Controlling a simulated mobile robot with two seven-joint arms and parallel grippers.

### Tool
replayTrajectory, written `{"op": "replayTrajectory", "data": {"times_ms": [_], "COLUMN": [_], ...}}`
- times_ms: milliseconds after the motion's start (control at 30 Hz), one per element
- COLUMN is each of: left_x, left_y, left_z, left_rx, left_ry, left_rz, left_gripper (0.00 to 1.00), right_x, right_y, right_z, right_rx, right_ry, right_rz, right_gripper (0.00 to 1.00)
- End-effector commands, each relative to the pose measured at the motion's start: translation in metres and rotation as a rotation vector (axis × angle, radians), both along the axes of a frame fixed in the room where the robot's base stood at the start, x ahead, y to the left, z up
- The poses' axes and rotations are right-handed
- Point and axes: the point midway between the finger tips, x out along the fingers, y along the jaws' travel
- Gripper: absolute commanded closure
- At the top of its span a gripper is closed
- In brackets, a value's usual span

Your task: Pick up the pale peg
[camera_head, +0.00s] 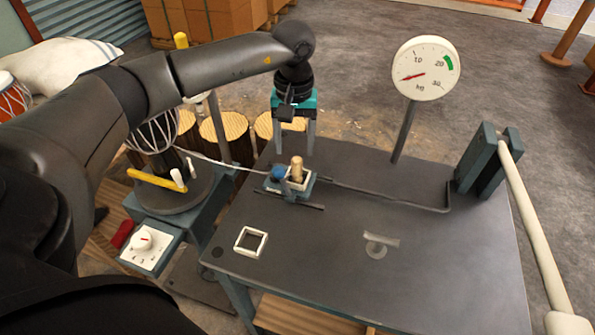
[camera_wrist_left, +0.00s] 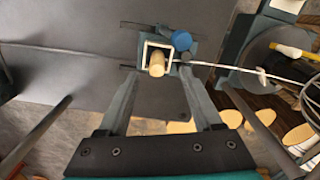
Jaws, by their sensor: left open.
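The pale peg (camera_head: 297,166) stands upright in a white square holder (camera_head: 303,183) on a small blue fixture on the dark table. In the left wrist view the peg (camera_wrist_left: 157,65) shows end-on inside the white frame, with a round blue knob beside it. My left gripper (camera_head: 294,150) points down, open and empty, close above and behind the fixture. In the left wrist view, the fingertips (camera_wrist_left: 157,82) are spread to either side, with the peg just beyond them. My right gripper is not in view.
An empty white square frame (camera_head: 251,241) lies on the table's left front. A grey clamp (camera_head: 487,160) with a long pale lever is at the right. A wire runs from the fixture to a drum stand at left.

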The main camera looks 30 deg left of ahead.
Motion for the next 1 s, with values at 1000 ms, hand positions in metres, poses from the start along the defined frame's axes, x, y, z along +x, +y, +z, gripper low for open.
{"op": "replayTrajectory", "data": {"times_ms": [1000], "left_x": [0.008], "left_y": [-0.001], "left_z": [-0.067], "left_rx": [0.000], "left_ry": [-0.001], "left_rz": [0.000], "left_gripper": [0.49], "right_x": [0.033], "right_y": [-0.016], "right_z": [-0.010], "right_rx": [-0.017], "right_ry": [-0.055], "right_rz": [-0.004], "right_gripper": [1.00]}}
